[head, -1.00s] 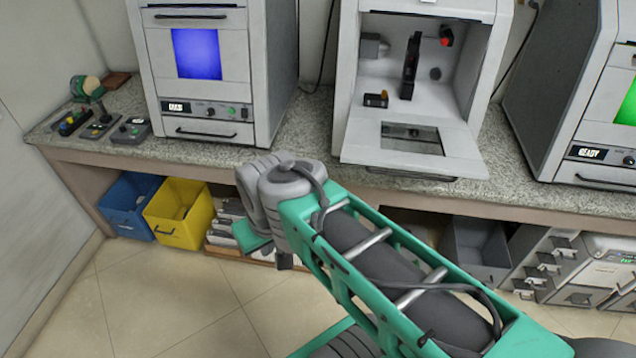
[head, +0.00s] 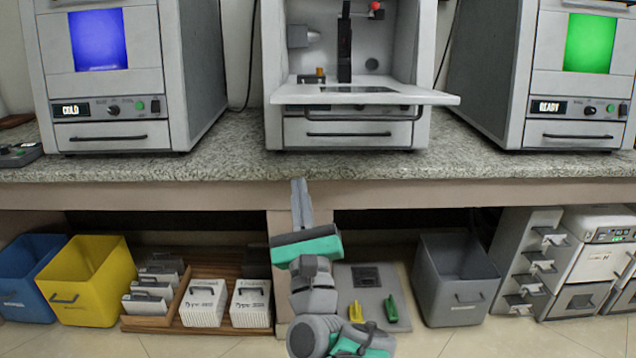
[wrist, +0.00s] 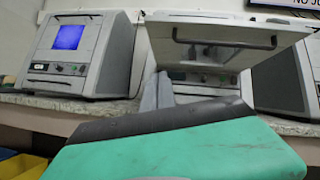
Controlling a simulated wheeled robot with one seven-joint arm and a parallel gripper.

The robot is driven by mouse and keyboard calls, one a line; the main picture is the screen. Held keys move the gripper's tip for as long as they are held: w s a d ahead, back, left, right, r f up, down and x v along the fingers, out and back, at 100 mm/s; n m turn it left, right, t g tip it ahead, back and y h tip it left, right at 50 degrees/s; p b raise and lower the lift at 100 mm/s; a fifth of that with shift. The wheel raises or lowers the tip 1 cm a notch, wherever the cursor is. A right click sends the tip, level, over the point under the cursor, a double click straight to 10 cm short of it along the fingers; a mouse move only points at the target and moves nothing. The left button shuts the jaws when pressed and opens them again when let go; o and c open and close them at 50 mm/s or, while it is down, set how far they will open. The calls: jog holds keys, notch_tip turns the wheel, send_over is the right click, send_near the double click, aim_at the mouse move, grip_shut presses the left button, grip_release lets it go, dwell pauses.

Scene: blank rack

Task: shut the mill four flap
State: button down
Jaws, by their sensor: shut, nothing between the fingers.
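The open machine (head: 273,60) in the middle of the bench has its flap (head: 440,98) folded down, sticking out level towards me. I take this for the mill four flap, though no number is readable. In the wrist view the flap's underside (wrist: 225,60) and its bar handle show above and ahead. My gripper (head: 298,184) is shut and empty, pointing up in front of the bench edge, below the flap and towards its left side. In the wrist view my gripper (wrist: 157,92) shows below the flap, apart from it.
Closed machines stand left (head: 190,80) with a blue window and right (head: 500,80) with a green window. The bench edge (head: 180,195) runs behind my gripper. Blue (head: 30,275), yellow (head: 95,285) and grey (head: 455,285) bins sit below. The bench front is mostly clear.

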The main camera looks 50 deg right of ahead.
aim_at(316, 103)
jog(key=s+r+m+g+h, duration=0.1)
jog(key=s+r+m+h, duration=0.1)
jog(key=s+m+h, duration=0.25)
jog(key=shift+m+g+y, duration=0.3)
jog(key=shift+m+y, duration=0.15)
jog(key=shift+y, duration=0.1)
jog(key=p+x, duration=0.7)
jog(key=x, duration=0.3)
jog(key=shift+w+a, duration=0.1)
jog(key=shift+w, duration=0.15)
jog(key=r+p, duration=0.3)
jog(key=shift+w+d+r, duration=0.2)
jog(key=shift+d+r, duration=0.05)
jog(key=shift+d, duration=0.05)
jog(key=shift+p, duration=0.3)
